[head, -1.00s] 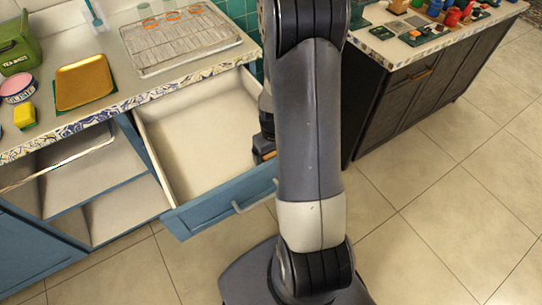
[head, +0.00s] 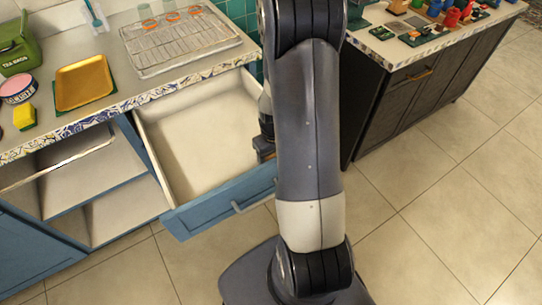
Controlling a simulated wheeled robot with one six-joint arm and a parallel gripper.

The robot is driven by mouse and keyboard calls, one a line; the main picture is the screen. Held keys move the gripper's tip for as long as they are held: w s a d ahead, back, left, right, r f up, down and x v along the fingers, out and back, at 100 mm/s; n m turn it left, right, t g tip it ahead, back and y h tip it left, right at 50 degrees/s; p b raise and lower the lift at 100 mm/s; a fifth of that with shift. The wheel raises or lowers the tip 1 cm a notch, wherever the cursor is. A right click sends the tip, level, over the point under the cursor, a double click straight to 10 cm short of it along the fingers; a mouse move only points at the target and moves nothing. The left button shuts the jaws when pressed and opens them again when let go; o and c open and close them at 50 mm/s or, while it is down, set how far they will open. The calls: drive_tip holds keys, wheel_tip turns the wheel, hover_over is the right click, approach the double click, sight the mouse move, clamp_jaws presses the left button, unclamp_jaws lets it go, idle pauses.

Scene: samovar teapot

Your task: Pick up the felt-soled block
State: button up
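I cannot pick out the felt-soled block with certainty. It may be hidden behind my arm or be one of the small things on the right counter. My gripper (head: 264,150) shows only in part at the left edge of my arm, over the right side of the open drawer (head: 203,137). My arm hides its fingertips, so I cannot tell whether it is open, shut or holding anything. The visible part of the drawer is empty.
The left counter (head: 135,93) holds a wire rack (head: 180,40), a gold tray (head: 83,83), a yellow sponge-like piece (head: 24,116), a pink-topped tin (head: 18,90) and a green box (head: 16,57). Several small coloured things crowd the right counter (head: 380,45). The tiled floor (head: 450,190) is clear.

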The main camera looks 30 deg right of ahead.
sight(273, 156)
drive_tip(key=shift+r, duration=0.1)
wheel_tip(273, 156, up, 10)
drive_tip(key=shift+f+p, duration=0.1)
drive_tip(key=shift+p, duration=0.45)
drive_tip(key=o, duration=0.3)
drive_tip(key=shift+c, duration=0.9)
